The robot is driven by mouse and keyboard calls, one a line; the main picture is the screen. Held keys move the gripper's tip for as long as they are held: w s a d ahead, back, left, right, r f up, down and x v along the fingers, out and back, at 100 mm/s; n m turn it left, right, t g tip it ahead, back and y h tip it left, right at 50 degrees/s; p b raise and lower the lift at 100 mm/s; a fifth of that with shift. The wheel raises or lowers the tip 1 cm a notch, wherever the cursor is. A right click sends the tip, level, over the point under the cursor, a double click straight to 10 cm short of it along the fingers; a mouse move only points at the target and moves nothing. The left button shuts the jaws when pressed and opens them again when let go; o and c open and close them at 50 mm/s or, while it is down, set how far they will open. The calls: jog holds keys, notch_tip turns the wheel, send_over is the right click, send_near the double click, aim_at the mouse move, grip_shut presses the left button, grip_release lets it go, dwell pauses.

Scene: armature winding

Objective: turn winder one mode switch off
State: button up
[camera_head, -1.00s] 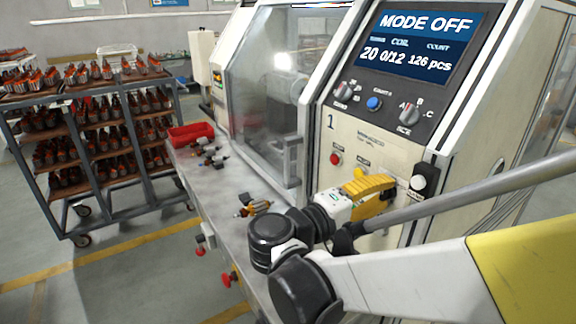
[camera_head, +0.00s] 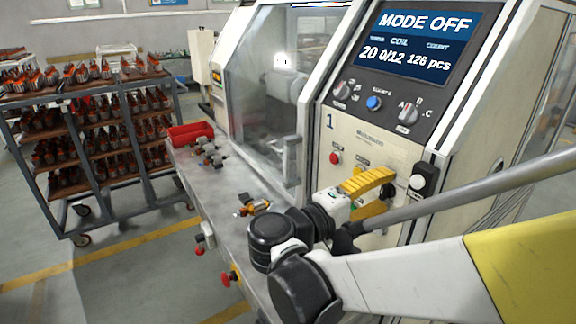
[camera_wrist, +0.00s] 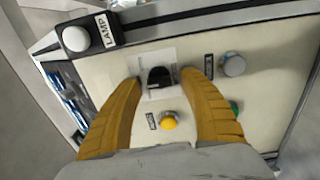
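The winder's numbered "1" front panel (camera_head: 350,165) has a display (camera_head: 420,42) reading "MODE OFF", 20, 0/12, 126 pcs. A black rotary switch (camera_wrist: 159,77) on a pale label plate, which appears to be the mode switch, is in the wrist view; its label is unreadable. In the head view the dark knob (camera_head: 388,190) shows between my fingertips. My gripper (camera_head: 391,190) is open, its yellow fingers apart. In the wrist view the fingers (camera_wrist: 174,72) stand on either side of the switch, with visible gaps; contact is not visible.
A yellow button (camera_wrist: 168,121), a grey round control (camera_wrist: 232,64), a green button (camera_wrist: 235,108) and a white lamp (camera_wrist: 76,38) surround the switch. A red button (camera_head: 335,158) is to its left. A bench (camera_head: 215,190) holds a red tray (camera_head: 190,133) and small parts.

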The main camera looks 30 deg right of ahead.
jog(key=s+a, duration=0.1)
jog(key=a, duration=1.1)
jog(key=shift+d, duration=0.1)
